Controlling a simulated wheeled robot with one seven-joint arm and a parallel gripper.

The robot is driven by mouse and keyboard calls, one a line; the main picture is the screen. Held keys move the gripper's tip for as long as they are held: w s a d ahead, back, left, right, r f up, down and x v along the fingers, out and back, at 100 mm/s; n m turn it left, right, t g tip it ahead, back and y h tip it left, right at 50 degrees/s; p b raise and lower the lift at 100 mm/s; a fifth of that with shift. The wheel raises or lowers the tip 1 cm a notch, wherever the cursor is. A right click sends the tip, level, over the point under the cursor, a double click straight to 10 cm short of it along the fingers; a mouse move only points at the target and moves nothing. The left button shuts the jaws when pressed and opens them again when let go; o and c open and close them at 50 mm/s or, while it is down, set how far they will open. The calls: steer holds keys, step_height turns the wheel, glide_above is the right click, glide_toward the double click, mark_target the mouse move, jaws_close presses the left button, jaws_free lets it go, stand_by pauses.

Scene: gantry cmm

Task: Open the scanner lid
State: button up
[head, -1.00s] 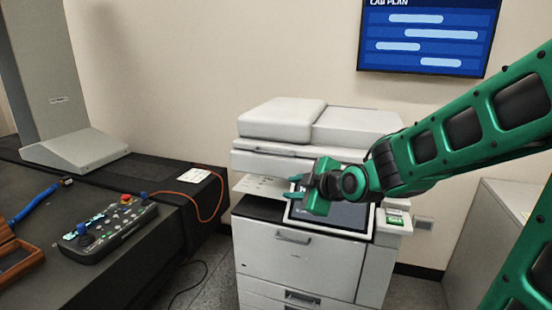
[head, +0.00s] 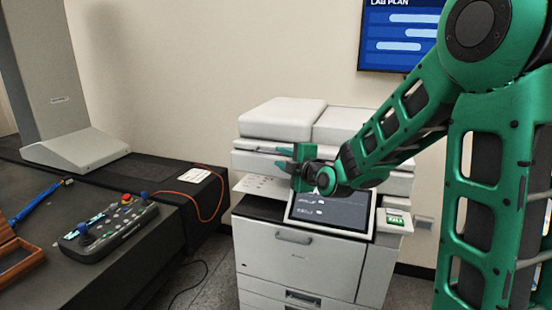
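The scanner lid (head: 283,117) is the pale top of the white multifunction printer (head: 290,255) and lies shut. A dark handle strip runs along the lid's front edge, partly hidden by my gripper. My gripper (head: 285,158) is green, with its fingers pointing left, in front of the lid's front edge and above the touch screen (head: 330,211). Its two fingers are spread apart with nothing seen between them. I cannot tell whether a finger touches the lid.
A dark granite table (head: 130,255) on the left bears a control box (head: 108,228) with joysticks and a grey gantry column (head: 55,75). An orange cable (head: 192,207) runs at its right end. A wall screen (head: 400,35) hangs behind the printer.

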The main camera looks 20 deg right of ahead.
mark_target(275, 154)
steer(key=shift+x, duration=1.6)
jaws_close()
steer(key=shift+s+f, duration=0.1)
steer(key=shift+f, duration=0.1)
